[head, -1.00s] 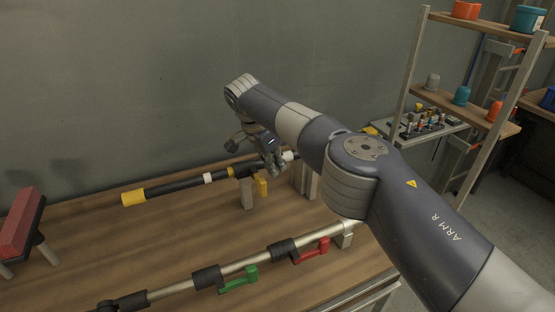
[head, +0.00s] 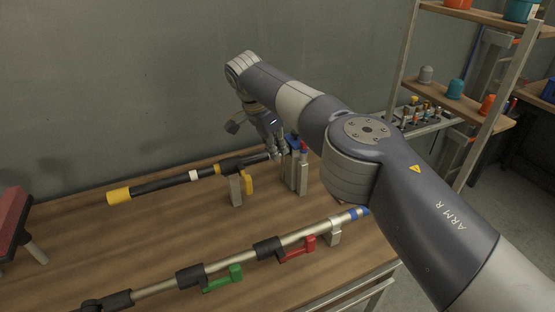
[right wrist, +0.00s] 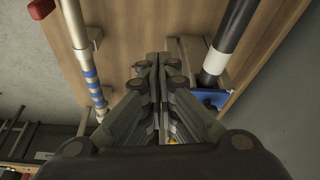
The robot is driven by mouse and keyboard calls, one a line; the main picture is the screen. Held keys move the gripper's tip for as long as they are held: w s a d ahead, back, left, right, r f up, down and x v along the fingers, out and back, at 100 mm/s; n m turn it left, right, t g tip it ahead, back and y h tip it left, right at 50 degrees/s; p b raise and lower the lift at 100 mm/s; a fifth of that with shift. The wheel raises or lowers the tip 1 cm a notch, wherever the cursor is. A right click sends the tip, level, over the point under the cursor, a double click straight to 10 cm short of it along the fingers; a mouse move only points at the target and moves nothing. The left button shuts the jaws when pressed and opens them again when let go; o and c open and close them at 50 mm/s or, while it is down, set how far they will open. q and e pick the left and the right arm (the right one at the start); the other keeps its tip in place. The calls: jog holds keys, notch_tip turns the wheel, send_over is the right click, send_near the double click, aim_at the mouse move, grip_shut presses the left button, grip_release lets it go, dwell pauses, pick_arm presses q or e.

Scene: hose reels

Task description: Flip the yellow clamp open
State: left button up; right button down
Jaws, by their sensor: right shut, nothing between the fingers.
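The yellow clamp (head: 249,183) is on the back pole (head: 175,184), near its right end. Its lever hangs down beside a grey post. My right gripper (head: 280,153) is above and to the right of the clamp, near the right end of the pole. It is shut and empty, and apart from the clamp. In the right wrist view its closed fingers (right wrist: 148,62) point at the wooden table between two poles. The clamp cannot be made out clearly there. My left gripper is not in view.
The front pole (head: 236,262) carries a green clamp (head: 222,279) and a red clamp (head: 298,249). A grey stand with a blue top (head: 292,141) is by my right gripper. A red block on legs (head: 12,217) is at the left. Shelves stand at the right.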

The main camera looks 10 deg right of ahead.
pick_arm(q)
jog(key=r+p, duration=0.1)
jog(key=p, duration=0.1)
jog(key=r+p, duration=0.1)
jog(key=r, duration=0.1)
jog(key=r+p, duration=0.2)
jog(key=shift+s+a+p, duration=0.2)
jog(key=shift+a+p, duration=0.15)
pick_arm(e)
jog(key=a+v, duration=0.1)
jog(key=v, duration=0.6)
jog(key=shift+a, duration=0.5)
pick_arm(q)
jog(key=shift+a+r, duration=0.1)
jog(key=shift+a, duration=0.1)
pick_arm(e)
jog(key=shift+d, duration=0.1)
jog(key=shift+f, duration=0.1)
